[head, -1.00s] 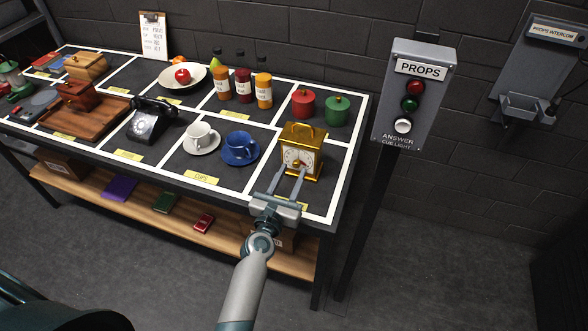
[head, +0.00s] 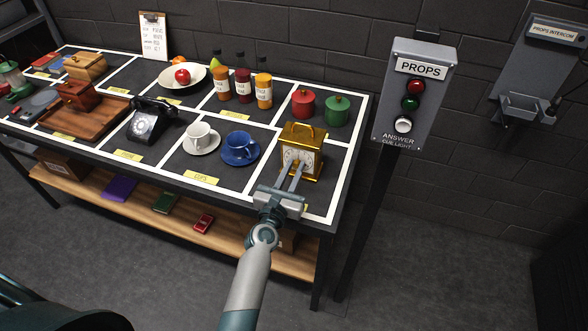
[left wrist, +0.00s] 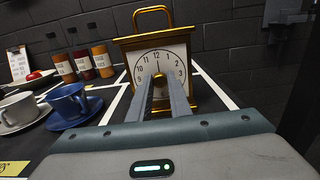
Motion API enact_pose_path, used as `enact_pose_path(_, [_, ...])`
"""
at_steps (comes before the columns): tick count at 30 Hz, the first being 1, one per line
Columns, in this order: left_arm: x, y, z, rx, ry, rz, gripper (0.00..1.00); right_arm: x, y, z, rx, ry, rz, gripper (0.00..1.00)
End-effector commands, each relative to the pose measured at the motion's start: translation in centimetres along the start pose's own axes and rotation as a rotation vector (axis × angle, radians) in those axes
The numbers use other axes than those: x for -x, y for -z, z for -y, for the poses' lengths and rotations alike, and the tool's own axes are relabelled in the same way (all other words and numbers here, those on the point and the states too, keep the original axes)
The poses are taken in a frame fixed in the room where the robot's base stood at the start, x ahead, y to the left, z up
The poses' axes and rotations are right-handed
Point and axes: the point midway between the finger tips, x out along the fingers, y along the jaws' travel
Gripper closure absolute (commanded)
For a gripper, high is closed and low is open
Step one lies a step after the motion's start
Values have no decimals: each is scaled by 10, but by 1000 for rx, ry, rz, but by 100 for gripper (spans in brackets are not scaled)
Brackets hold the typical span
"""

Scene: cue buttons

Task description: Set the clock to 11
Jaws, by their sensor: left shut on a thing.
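The gold clock (head: 303,141) stands upright at the right front of the table, its white dial facing me. In the left wrist view the clock (left wrist: 139,46) shows black numerals, with the lower part of the dial hidden behind my fingers. A dark hand points up near the 12. My left gripper (head: 296,176) reaches the middle of the dial from the front. In the left wrist view the gripper (left wrist: 161,80) has its fingers close together at a small gold part at the dial's centre, and it is shut on that part. The exact grip is mostly hidden.
A blue cup (head: 239,148) and a white cup (head: 200,136) stand left of the clock. Red (head: 303,103) and green (head: 337,110) canisters stand behind it. The PROPS cue box (head: 413,95) is on a post to the right.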

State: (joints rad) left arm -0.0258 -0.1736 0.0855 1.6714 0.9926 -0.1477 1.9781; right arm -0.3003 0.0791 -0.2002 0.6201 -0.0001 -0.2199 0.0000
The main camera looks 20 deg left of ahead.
Motion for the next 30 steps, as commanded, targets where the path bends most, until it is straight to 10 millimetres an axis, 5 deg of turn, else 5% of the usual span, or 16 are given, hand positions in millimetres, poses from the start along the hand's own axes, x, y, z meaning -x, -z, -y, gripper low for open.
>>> enact_pose_path(14, [0, -1, 0, -173, 1, 0, 100, 3, 0, -1, 0, -1, 1, 50])
enact_pose_path(30, [0, -1, -1, -659, 1, 0, 100, 12, 1, -2, 0, -1, 1, 50])
